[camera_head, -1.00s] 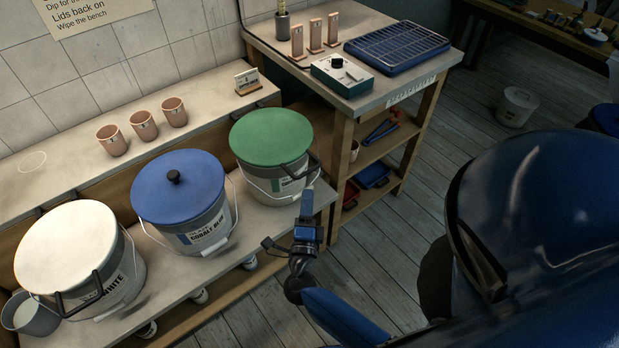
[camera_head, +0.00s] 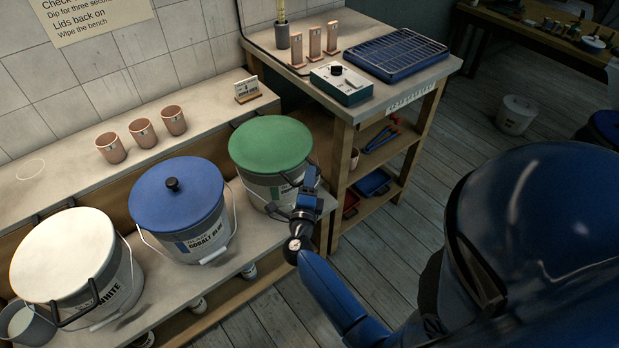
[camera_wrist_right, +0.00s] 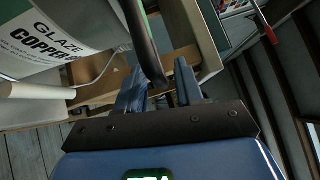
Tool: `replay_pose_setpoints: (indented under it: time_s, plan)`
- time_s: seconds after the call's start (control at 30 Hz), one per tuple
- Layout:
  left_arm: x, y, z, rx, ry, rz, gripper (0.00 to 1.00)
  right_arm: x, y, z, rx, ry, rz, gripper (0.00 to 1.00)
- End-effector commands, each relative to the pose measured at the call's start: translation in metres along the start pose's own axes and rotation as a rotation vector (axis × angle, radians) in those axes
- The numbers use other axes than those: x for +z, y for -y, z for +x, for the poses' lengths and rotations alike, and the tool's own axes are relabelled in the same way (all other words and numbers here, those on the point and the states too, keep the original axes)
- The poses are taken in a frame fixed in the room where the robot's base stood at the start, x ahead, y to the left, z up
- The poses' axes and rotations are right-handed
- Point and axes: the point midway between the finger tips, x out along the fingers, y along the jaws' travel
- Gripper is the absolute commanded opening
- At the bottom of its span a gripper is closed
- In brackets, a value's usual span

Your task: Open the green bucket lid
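The green lid (camera_head: 270,146) lies flat on its bucket (camera_head: 262,190) at the right end of the low bench. The bucket's label reads GLAZE COPPER in the right wrist view (camera_wrist_right: 50,35). My right gripper (camera_head: 309,180) is at the lid's right front edge and mostly hides the lid's dark handle in the head view. In the right wrist view the two blue fingers of the gripper (camera_wrist_right: 159,86) stand apart, with the dark handle bar (camera_wrist_right: 143,40) reaching down between them. I see no clear contact. My left gripper is out of view.
A blue-lidded bucket (camera_head: 178,195) and a white-lidded bucket (camera_head: 65,255) stand to the left. Three clay cups (camera_head: 142,130) and a small card (camera_head: 247,89) are on the ledge behind. A wooden workbench (camera_head: 338,165) stands close on the right. Floor in front is open.

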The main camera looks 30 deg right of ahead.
Motion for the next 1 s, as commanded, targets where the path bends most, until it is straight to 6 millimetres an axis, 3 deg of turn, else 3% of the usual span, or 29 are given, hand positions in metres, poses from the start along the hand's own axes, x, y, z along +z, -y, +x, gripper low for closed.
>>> replay_pose_setpoints:
  time_s: [0.37, 0.63, 1.0]
  plan:
    - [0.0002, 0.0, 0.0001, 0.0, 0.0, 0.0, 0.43, 0.0001, 0.0003, 0.0053, 0.0, 0.0, 0.0, 0.36]
    - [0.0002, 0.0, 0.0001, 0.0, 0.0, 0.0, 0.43, 0.0, 0.0002, 0.0051, 0.0, 0.0, 0.0, 0.0]
    - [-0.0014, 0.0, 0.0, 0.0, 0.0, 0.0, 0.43, 0.0002, 0.0012, 0.0051, 0.001, 0.0, -0.002, 0.0]
